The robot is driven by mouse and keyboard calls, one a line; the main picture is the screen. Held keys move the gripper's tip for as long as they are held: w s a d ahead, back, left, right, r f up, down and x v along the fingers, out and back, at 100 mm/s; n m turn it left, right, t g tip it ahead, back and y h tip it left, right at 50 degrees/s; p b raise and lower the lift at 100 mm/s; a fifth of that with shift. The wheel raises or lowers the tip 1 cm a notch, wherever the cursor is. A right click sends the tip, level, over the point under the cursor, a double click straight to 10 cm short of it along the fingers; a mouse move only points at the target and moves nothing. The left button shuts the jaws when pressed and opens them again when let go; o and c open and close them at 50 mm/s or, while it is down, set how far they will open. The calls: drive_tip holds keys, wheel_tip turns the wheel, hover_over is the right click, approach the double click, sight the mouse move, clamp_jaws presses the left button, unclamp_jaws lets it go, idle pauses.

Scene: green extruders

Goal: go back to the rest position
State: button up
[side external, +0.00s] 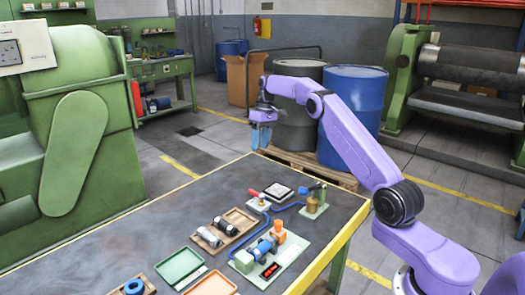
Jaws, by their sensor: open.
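My purple arm reaches in from the right of the side external view. My gripper (261,136) hangs at the arm's far end, high above the back edge of the workbench (130,245). Its fingers are bluish, point down and are open. I see nothing held between them. The gripper is apart from everything on the bench.
Drums (352,110) stand behind. The bench's left part is clear.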

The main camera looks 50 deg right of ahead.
drive_tip(key=s+a+r+n, duration=0.1)
drive_tip(key=s+a+r, duration=0.1)
drive_tip(key=a, duration=0.6)
drive_tip(key=s+a+r+n, duration=0.2)
drive_tip(key=a, duration=0.5)
drive_tip(key=s+a+r+n+h, duration=0.1)
drive_tip(key=s+a+r+n, duration=0.15)
drive_tip(key=s+a, duration=1.05)
drive_tip(key=s+d+f+n, duration=0.2)
drive_tip(key=s+n, duration=0.1)
drive_tip(key=s, duration=1.1)
drive_tip(key=s+d+f+n, duration=0.2)
drive_tip(key=s+f+n, duration=0.1)
drive_tip(key=s, duration=1.2)
drive_tip(key=shift+d+n+h, duration=0.2)
drive_tip(key=shift+n+h, duration=0.2)
drive_tip(key=shift+n, duration=0.05)
